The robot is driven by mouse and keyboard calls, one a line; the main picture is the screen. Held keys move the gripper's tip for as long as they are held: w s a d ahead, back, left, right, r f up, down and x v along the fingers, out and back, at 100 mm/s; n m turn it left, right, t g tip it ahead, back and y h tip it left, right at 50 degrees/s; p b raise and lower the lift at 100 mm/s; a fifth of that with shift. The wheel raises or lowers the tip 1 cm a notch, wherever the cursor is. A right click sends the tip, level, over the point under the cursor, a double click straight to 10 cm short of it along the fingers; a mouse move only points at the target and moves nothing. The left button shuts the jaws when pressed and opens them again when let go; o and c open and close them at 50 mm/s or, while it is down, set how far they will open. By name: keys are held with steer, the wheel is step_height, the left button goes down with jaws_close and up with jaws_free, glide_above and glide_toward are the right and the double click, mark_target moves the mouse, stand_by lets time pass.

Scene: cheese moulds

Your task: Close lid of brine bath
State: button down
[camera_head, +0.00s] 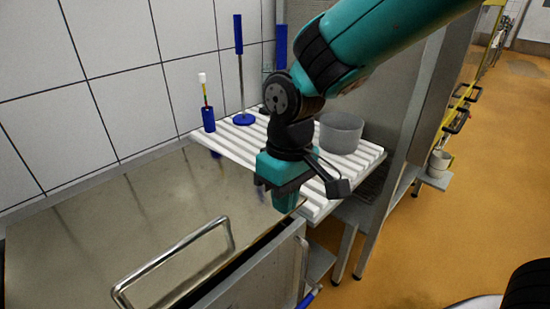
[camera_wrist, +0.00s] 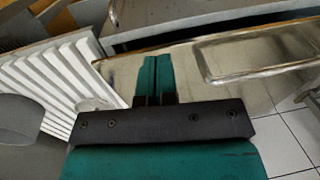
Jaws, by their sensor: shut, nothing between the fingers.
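The brine bath (camera_head: 262,280) is a steel tank at the lower left in the head view. Its flat steel lid (camera_head: 110,220) covers most of the top, and a dark gap shows between the lid's front edge and the tank wall. A bar handle (camera_head: 165,258) stands near the lid's front edge. In the wrist view the lid (camera_wrist: 270,90) and its handle (camera_wrist: 255,55) are at the right. My gripper (camera_head: 286,204) is shut and empty, over the lid's right end beside the slatted shelf. Its fingertips also show in the wrist view (camera_wrist: 155,62). Whether it touches the lid cannot be told.
The white slatted shelf (camera_head: 225,148) adjoins the lid's right end. It bears a grey pot (camera_head: 341,133), a blue cup with a thin tool (camera_head: 208,120) and a blue long-handled plunger (camera_head: 243,118). A tiled wall runs behind. Open orange floor (camera_head: 450,230) lies to the right.

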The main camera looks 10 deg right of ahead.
step_height(320, 180, up, 7)
steer(key=h+p, duration=0.1)
steer(key=p, duration=0.7)
glide_above(275, 224)
steer(key=w+a+p, duration=0.1)
steer(key=w+p, duration=0.1)
steer(key=p, duration=0.1)
steer(key=shift+h, duration=0.4)
steer(key=f+p, duration=0.1)
steer(key=f, duration=0.3)
steer(key=s+f, duration=0.1)
steer(key=f, duration=0.4)
steer(key=f+p, duration=0.1)
steer(key=f, duration=0.3)
steer(key=shift+s+d+f+p, duration=0.15)
steer(key=shift+s+d+p, duration=0.2)
steer(key=shift+s+d, duration=0.05)
steer(key=shift+f, duration=0.1)
steer(key=f+b, duration=0.1)
steer(key=f, duration=0.1)
steer(key=f+b, duration=0.1)
steer(key=b, duration=0.1)
steer(key=shift+s+d+f, duration=0.15)
steer(key=shift+s+f, duration=0.05)
steer(key=shift+f, duration=0.2)
steer(key=shift+r, duration=0.2)
